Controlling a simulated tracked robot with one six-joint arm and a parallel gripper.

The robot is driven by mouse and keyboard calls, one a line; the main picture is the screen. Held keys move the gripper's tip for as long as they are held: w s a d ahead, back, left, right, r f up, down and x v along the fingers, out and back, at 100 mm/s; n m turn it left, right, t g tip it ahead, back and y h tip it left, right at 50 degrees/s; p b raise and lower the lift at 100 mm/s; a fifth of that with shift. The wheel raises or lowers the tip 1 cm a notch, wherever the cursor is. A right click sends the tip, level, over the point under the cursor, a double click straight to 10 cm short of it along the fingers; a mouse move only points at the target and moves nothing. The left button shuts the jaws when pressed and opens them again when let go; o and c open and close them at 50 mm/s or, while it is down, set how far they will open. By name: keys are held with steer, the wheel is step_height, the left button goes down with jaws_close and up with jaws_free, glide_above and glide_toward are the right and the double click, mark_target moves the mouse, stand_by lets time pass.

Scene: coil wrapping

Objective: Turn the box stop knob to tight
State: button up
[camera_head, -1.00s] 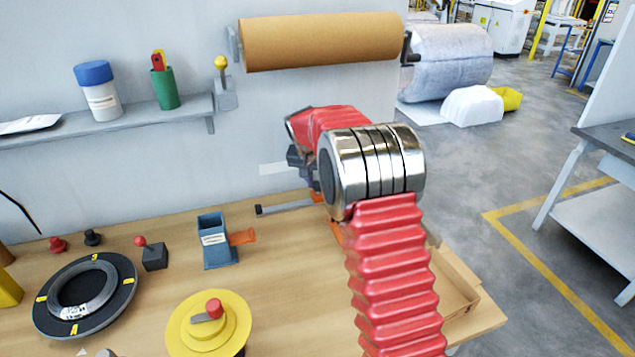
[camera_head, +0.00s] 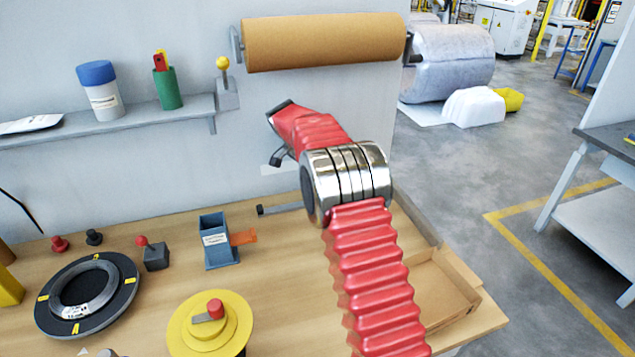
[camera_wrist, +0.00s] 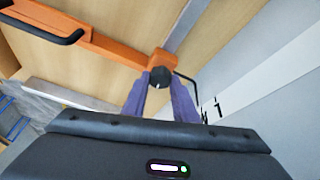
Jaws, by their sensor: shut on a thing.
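In the wrist view the box stop is an orange bar (camera_wrist: 112,48) ending in an orange block, with a dark round knob (camera_wrist: 160,77) on it. The knob carries a small pale mark on its near side. My gripper (camera_wrist: 160,86) has its two purple fingers on either side of the knob, shut on it. Small black markings (camera_wrist: 217,108) show on a pale surface right of the knob; I cannot tell which the pale mark points to. In the head view my red arm hides the knob and the fingertips.
A metal rail (camera_head: 285,209) lies by the wall. A shallow cardboard box (camera_head: 440,290) lies at the bench's right end. A blue holder (camera_head: 219,243), yellow round turntable (camera_head: 235,320) and black ring (camera_head: 120,300) stand left. A brown paper roll (camera_head: 322,42) hangs above.

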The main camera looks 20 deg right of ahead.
steer(key=shift+r, duration=0.1)
stand_by(0.3)
steer(key=o, duration=1)
steer(key=shift+o, duration=0.2)
steer(key=v, duration=0.7)
steer(key=shift+w+a+r, duration=0.1)
